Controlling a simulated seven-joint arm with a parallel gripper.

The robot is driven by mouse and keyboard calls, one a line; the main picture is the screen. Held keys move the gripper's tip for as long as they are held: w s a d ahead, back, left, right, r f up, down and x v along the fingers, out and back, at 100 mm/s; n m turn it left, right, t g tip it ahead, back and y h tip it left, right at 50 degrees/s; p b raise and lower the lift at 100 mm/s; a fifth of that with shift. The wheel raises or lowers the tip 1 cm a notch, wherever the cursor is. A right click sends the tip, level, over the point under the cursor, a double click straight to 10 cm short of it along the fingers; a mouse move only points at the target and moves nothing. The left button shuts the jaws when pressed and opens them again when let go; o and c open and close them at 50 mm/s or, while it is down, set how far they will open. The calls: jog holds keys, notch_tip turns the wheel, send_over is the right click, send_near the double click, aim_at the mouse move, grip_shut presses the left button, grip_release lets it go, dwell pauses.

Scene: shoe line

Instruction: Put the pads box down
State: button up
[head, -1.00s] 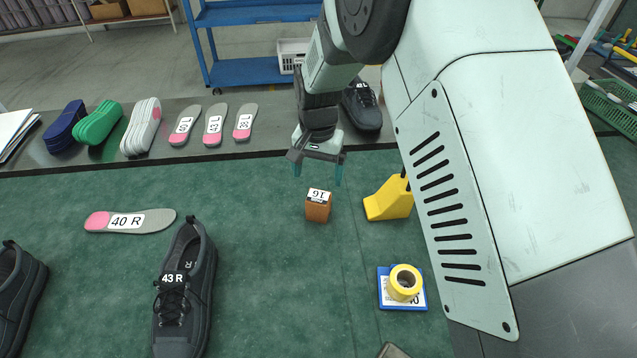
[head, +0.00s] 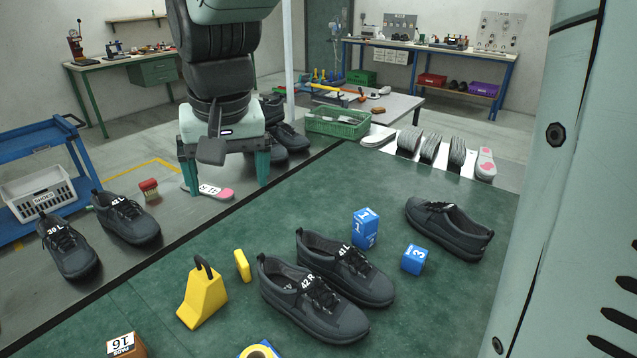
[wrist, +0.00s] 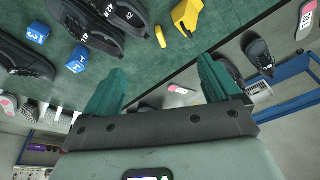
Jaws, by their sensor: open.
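The pads box (head: 126,345), a small brown box with a white label reading 16 and PADS, stands on the green mat (head: 130,312). It is at the bottom left of the head view, partly cut off by the frame edge. I cannot make it out in the wrist view. My gripper (head: 225,186) is open, its two teal fingers pointing down and apart, well away from the box near the mat's far edge. In the wrist view my gripper (wrist: 162,72) has nothing between its fingers.
A grey and pink insole (head: 208,190) lies on the dark strip by my fingers. A yellow wedge-shaped block (head: 203,297), dark shoes (head: 312,301) and blue number blocks (head: 365,228) stand on the mat. A green basket (head: 338,123) is behind.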

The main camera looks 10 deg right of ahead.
jog(key=s+d+r+m+t+h, duration=0.1)
jog(key=s+d+r, duration=0.3)
jog(key=s+d, duration=1.2)
jog(key=shift+d+m+t, duration=0.5)
jog(key=shift+d+t, duration=0.3)
jog(key=shift+t, duration=0.1)
